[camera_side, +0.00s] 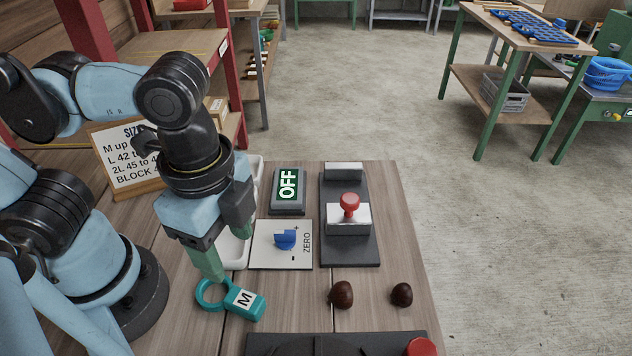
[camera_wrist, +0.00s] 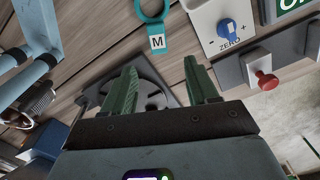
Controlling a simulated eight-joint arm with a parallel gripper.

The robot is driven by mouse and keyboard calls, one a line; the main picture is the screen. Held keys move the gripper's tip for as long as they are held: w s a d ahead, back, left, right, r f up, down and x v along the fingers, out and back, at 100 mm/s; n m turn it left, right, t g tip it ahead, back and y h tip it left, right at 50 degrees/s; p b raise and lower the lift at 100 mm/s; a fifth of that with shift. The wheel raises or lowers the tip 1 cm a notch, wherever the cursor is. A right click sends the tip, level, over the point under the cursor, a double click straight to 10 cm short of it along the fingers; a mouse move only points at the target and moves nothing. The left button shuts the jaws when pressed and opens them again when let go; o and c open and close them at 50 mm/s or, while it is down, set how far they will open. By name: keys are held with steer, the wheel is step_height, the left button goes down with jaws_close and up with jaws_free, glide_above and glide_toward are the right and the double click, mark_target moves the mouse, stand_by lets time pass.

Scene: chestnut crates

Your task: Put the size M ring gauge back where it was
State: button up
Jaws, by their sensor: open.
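The size M ring gauge (camera_side: 244,299) is teal, with a round ring and a handle bearing a white M label. It lies on the wooden table in front of the ZERO panel. In the wrist view the gauge (camera_wrist: 157,44) shows at the top centre, beyond the fingertips. My gripper (camera_side: 228,257) has green fingers spread apart with nothing between them. It is above the table near the gauge's ring; the exact gap is hard to judge. In the wrist view my gripper (camera_wrist: 161,68) shows its open fingers over a dark disc fixture (camera_wrist: 150,92).
A ZERO panel (camera_side: 267,255) with a blue knob, an OFF display (camera_side: 287,190) and a red-knobbed slide fixture (camera_side: 350,250) stand behind the gauge. Two chestnuts (camera_side: 341,294) (camera_side: 401,294) lie to its right. A white tray (camera_side: 235,252) is partly hidden by my gripper. A size sign (camera_side: 120,180) stands at left.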

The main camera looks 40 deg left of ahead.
steer(key=w+a+n+t, duration=0.7)
steer(key=w+a+n, duration=0.6)
steer(key=w+a, duration=0.1)
steer(key=shift+w+a+r, duration=0.3)
steer(key=shift+r, duration=0.1)
steer(key=shift+o, duration=0.4)
